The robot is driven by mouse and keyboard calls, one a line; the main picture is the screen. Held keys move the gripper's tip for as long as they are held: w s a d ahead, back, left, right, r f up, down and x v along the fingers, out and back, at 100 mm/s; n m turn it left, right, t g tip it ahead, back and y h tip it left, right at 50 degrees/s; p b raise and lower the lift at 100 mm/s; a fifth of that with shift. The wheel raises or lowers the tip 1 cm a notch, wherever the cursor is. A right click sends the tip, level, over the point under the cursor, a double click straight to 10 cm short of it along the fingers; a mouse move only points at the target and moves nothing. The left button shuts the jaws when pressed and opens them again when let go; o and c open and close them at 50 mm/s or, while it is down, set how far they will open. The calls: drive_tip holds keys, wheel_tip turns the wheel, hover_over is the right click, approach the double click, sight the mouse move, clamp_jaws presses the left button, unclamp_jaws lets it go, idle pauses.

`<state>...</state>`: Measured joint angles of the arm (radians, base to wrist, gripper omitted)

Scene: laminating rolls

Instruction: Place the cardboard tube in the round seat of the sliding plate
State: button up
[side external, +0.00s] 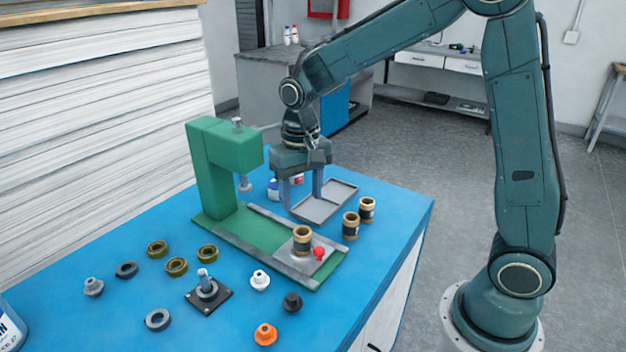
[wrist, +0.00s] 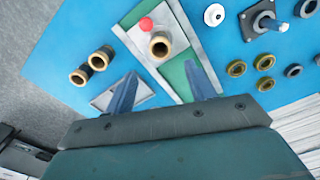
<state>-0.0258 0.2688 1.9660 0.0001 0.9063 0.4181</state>
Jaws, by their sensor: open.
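A cardboard tube (side external: 302,241), dark with tan ends, stands upright on the grey sliding plate (side external: 289,263), beside its red knob (side external: 319,253). The tube also shows in the wrist view (wrist: 160,44), on the plate (wrist: 184,36); its lower end hides the round seat, so I cannot tell how deep it sits. My gripper (side external: 302,200) is open and empty, behind and above the plate, fingers pointing down near the grey tray. In the wrist view, my gripper's two fingers (wrist: 160,70) are spread apart, with the tube beyond their tips and not between them.
Two more tubes (side external: 350,226) (side external: 367,209) stand right of the plate. The green press (side external: 208,165) rises at left over its green base. A grey tray (side external: 335,192) lies behind. Several rings, knobs and a black post base (side external: 208,294) lie at the front left.

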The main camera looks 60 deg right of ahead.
drive_tip(key=shift+r, duration=0.1)
idle(0.5)
drive_tip(key=s+r+n+t, duration=0.1)
drive_tip(key=s+r+t, duration=0.1)
drive_tip(key=s, duration=0.5)
drive_tip(key=s+r+n+t, duration=0.1)
drive_tip(key=s+r+n, duration=0.1)
drive_tip(key=s+r, duration=0.3)
drive_tip(key=s+d+r+n+t, duration=0.1)
drive_tip(key=s+r+t, duration=0.1)
drive_tip(key=s, duration=0.7)
drive_tip(key=shift+r+n+t, duration=0.3)
drive_tip(key=shift+r, duration=0.55)
